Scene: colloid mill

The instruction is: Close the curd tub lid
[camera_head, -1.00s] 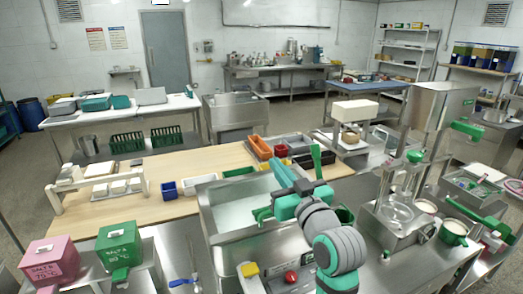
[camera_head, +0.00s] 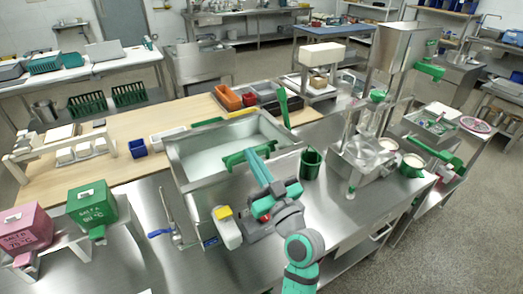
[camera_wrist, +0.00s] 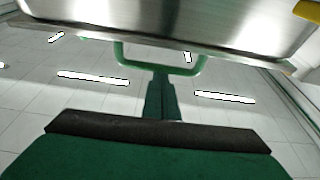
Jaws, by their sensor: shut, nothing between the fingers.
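The steel curd tub (camera_head: 182,178) stands left of centre in the head view, with its pale inside visible from above. A green bar (camera_head: 236,159) lies across its near right rim, beside my gripper (camera_head: 250,153). In the wrist view, a steel panel (camera_wrist: 165,18) with a green loop handle (camera_wrist: 121,55) fills the top; I cannot tell for certain whether it is the lid. My gripper (camera_wrist: 160,80) is shut and empty, its tips close to the loop. Contact between them is unclear.
A green pail (camera_head: 310,165) stands right of the tub, and an upright green handle (camera_head: 283,106) rises at its back right. A machine with a steel hopper (camera_head: 395,45) is farther right. A yellow-topped control box (camera_head: 228,232) sits in front.

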